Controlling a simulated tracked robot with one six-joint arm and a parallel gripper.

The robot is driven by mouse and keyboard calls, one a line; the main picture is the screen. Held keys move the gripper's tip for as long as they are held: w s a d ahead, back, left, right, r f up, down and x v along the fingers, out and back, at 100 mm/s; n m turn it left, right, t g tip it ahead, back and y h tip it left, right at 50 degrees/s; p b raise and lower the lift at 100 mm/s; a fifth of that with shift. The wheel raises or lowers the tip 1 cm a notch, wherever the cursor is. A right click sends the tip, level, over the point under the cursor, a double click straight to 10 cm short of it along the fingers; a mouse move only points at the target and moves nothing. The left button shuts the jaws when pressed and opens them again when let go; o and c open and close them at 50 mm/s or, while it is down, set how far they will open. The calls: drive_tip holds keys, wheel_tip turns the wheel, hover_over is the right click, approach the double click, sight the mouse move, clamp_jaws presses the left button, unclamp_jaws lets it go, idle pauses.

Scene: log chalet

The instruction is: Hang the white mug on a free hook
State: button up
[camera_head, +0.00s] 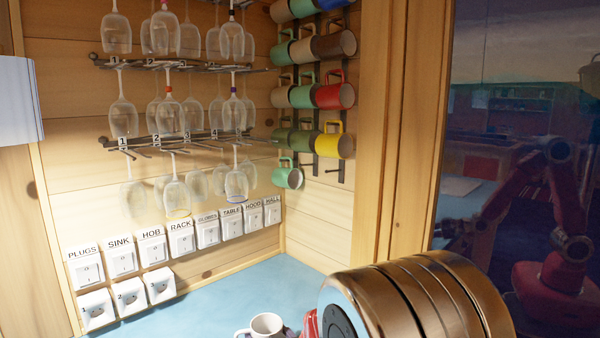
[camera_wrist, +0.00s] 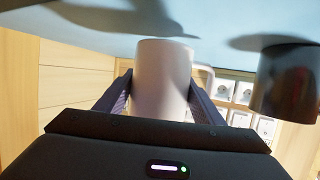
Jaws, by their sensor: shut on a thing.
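The white mug (camera_head: 266,325) shows at the bottom edge of the head view, low over or on the blue counter. In the wrist view the white mug (camera_wrist: 162,75) fills the space between the two fingers of my gripper (camera_wrist: 161,90), which is shut on it. The mug rack (camera_head: 315,142) on the right wall holds several coloured mugs. Its lowest row has a green mug (camera_head: 288,176) at left and a bare hook (camera_head: 340,172) to the right of it.
A dark cylindrical thing (camera_wrist: 286,85) stands at the right in the wrist view. Wine glasses (camera_head: 175,195) hang from racks left of the mugs. Labelled switches (camera_head: 152,247) line the wall below. The blue counter (camera_head: 225,300) is clear at left. A dark window (camera_head: 510,130) is at right.

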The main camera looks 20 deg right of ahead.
drive_tip(key=shift+w+r, duration=0.1)
drive_tip(key=shift+w+a+r+m+g+h, duration=0.15)
drive_tip(key=shift+w+r+m+h, duration=0.4)
drive_tip(key=shift+r, duration=1.1)
drive_tip(key=shift+w+a+r+m+g+h, duration=0.1)
drive_tip(key=shift+w+a+r+m+h, duration=0.45)
drive_tip(key=shift+r, duration=1.1)
drive_tip(key=shift+w+d+r+m+g+h, duration=0.1)
drive_tip(key=shift+w+r+m+h, duration=0.2)
drive_tip(key=shift+r+m+h, duration=0.9)
drive_tip(key=shift+r+n+y, duration=0.3)
drive_tip(key=shift+r+n, duration=0.15)
drive_tip(key=shift+n, duration=0.15)
drive_tip(key=shift+a, duration=0.1)
